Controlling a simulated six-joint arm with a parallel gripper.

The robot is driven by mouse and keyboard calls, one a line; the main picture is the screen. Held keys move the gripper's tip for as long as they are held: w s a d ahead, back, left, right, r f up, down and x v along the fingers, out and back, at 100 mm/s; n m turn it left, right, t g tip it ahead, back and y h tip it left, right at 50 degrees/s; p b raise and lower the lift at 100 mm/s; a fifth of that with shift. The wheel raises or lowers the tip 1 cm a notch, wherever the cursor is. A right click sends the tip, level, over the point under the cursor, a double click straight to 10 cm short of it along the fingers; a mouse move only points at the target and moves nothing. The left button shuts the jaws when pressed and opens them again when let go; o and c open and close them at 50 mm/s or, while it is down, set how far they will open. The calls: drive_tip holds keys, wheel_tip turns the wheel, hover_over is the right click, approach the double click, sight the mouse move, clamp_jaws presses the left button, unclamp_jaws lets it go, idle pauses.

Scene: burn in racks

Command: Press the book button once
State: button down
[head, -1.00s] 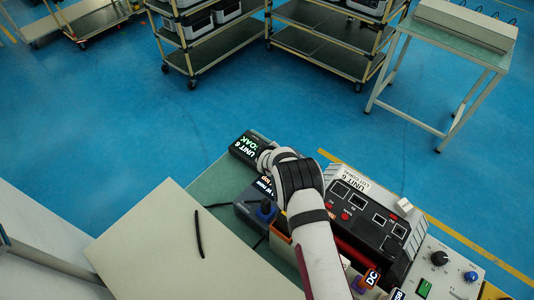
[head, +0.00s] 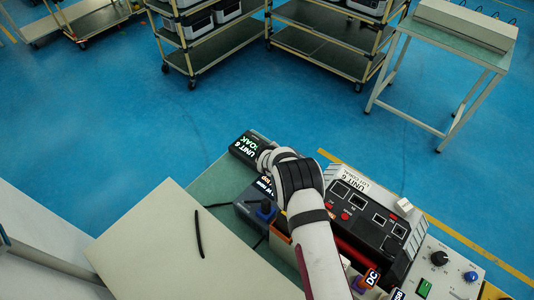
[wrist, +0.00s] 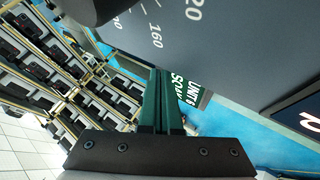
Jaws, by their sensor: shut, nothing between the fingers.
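I cannot pick out a button labelled "book" in either view. In the wrist view my gripper (wrist: 161,75) has its two dark green fingers shut together with nothing between them. The fingertips are close to a grey panel (wrist: 230,45) printed with scale numbers; I cannot tell whether they touch it. A display reading "UNIT 6 SOAK" (wrist: 188,92) shows partly behind the fingers. In the head view that display (head: 250,147) stands at the far end of the bench, beside my wrist. My arm hides the gripper's fingers there.
A black cable piece (head: 198,233) lies on the pale board (head: 160,250).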

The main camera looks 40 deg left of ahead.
drive_tip(key=shift+f, duration=0.1)
idle(0.3)
drive_tip(key=shift+f, duration=0.3)
drive_tip(key=shift+f, duration=0.4)
idle(0.6)
drive_tip(key=shift+r, duration=0.8)
drive_tip(key=shift+r, duration=2.55)
